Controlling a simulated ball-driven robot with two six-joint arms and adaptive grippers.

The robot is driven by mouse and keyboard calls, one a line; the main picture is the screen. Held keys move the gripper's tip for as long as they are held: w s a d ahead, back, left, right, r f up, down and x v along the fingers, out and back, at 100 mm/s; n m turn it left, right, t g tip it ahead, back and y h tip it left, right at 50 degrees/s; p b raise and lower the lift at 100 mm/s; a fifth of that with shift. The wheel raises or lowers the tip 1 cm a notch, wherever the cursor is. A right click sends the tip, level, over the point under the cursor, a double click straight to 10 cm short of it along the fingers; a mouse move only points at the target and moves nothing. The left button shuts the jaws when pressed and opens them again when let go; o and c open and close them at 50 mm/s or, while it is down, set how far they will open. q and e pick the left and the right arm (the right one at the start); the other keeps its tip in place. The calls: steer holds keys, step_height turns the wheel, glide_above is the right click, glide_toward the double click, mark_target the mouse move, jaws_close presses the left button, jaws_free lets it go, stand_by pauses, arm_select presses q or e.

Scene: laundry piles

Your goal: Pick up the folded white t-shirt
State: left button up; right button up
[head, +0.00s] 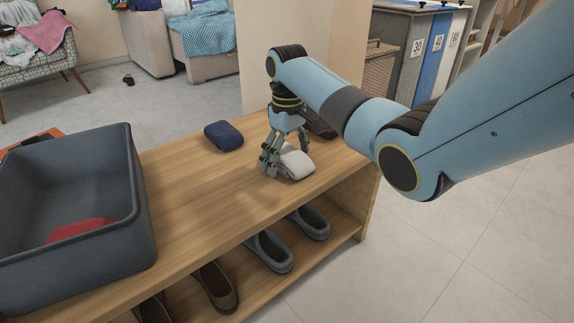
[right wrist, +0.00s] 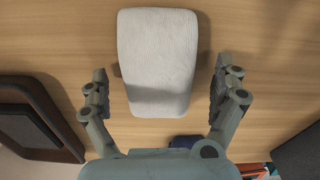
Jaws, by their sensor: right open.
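The folded white t-shirt (head: 295,163) lies flat on the wooden bench top in the head view. My right gripper (head: 272,168) is low over the bench at the shirt's left side, partly in front of it. In the right wrist view the white t-shirt (right wrist: 157,60) lies between the two spread fingers of my right gripper (right wrist: 160,92), with a gap on each side. The right gripper is open and empty. My left gripper is in neither view.
A dark grey bin (head: 140,215) with a red cloth (head: 80,230) inside stands at the bench's left. A folded navy item (head: 224,136) lies behind the shirt. Shoes (head: 270,252) sit on the lower shelf. A dark tray-like object (right wrist: 38,118) lies beside the gripper.

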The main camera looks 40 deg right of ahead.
steer(key=shift+r, duration=0.15)
steer(key=c, duration=1.4)
steer(key=shift+o, duration=0.2)
